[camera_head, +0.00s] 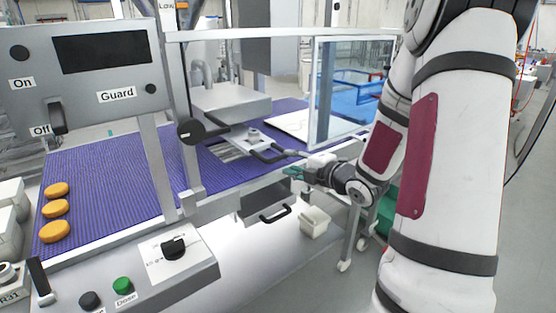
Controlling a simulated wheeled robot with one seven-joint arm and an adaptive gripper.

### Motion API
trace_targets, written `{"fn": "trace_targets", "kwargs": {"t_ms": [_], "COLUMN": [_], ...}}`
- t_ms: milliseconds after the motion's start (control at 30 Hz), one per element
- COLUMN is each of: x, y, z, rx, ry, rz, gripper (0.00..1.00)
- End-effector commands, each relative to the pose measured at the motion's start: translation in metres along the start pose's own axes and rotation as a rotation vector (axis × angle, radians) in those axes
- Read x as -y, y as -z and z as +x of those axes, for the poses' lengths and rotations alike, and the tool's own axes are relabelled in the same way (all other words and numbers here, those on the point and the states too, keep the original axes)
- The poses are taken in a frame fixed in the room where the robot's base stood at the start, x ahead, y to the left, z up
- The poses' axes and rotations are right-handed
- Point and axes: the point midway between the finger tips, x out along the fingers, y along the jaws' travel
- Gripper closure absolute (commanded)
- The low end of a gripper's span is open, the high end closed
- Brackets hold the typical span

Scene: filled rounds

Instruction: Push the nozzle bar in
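What looks like the nozzle bar (238,141) is a grey piece with a dark, looped handle (268,155). It lies over the purple belt below the grey machine head, with the handle toward my arm. My gripper (288,161) comes in from the right, close to the handle. Its fingers look spread, with a teal tip on the lower one, and nothing shows between them. I cannot tell whether the upper finger touches the handle. How far the bar sits in the machine is hard to tell from here.
A clear guard panel (352,92) in a metal frame stands behind my gripper. A black knob (203,130) is left of the bar. A drawer handle (275,214) and a white bin (314,222) are below. Orange rounds (55,209) lie on the belt (105,185) at left.

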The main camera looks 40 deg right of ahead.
Motion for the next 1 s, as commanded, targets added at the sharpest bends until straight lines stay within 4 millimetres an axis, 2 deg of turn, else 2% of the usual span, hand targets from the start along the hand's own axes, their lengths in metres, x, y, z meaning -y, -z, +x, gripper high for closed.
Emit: {"fn": "trace_targets", "kwargs": {"t_ms": [100,300,500,767,800,933,1000], "x": [0.0,0.0,0.0,0.0,0.0,0.0,0.0], "y": [0.0,0.0,0.0,0.0,0.0,0.0,0.0], "z": [0.024,0.052,0.064,0.065,0.065,0.065,0.065], "rx": [-0.002,-0.001,0.001,0.001,0.001,0.001,0.001], "ry": [-0.001,-0.001,-0.001,0.0,0.0,0.0,0.0], "rz": [0.0,0.0,0.0,0.0,0.0,0.0,0.001], "gripper": [0.67,0.67,0.67,0.67,0.71,1.0,1.0]}}
